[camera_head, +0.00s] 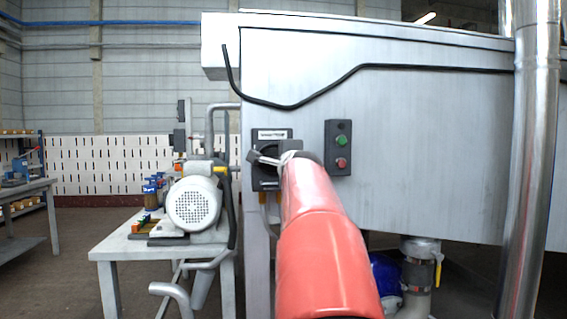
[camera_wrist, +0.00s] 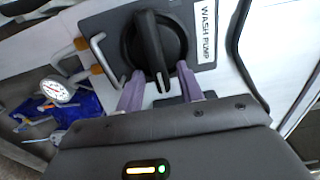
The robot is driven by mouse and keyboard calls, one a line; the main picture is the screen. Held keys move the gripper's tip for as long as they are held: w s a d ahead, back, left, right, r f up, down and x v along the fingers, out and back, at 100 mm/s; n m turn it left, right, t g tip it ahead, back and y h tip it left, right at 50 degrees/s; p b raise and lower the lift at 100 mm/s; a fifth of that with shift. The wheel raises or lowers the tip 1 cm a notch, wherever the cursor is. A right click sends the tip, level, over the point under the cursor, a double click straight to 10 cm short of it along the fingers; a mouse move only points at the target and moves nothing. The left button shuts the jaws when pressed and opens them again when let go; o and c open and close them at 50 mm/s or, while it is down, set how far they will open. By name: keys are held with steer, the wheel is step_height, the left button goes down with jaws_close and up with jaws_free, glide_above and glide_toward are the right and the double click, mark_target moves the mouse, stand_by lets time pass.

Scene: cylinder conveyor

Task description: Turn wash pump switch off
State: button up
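The wash pump switch is a black rotary knob (camera_wrist: 153,45) on a dark grey plate with a white "WASH PUMP" label (camera_wrist: 206,30). In the wrist view its raised handle runs nearly along the picture's vertical, tilted slightly. My gripper (camera_wrist: 160,78) has its two purple fingers spread, one on each side of the handle's lower end, with gaps visible. Whether the tips touch the round dial cannot be told. In the head view the switch plate (camera_head: 258,136) is on the metal cabinet's left side, and my gripper (camera_head: 268,158) and red arm partly cover it.
A control box (camera_head: 338,148) with green and red buttons sits right of the switch. A motor (camera_head: 194,202) stands on a table (camera_head: 120,247) at left. A steel pipe (camera_head: 530,160) rises at right. A gauge (camera_wrist: 57,91) and blue part (camera_wrist: 85,104) show in the wrist view.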

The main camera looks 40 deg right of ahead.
steer(key=v, duration=0.6)
stand_by(0.4)
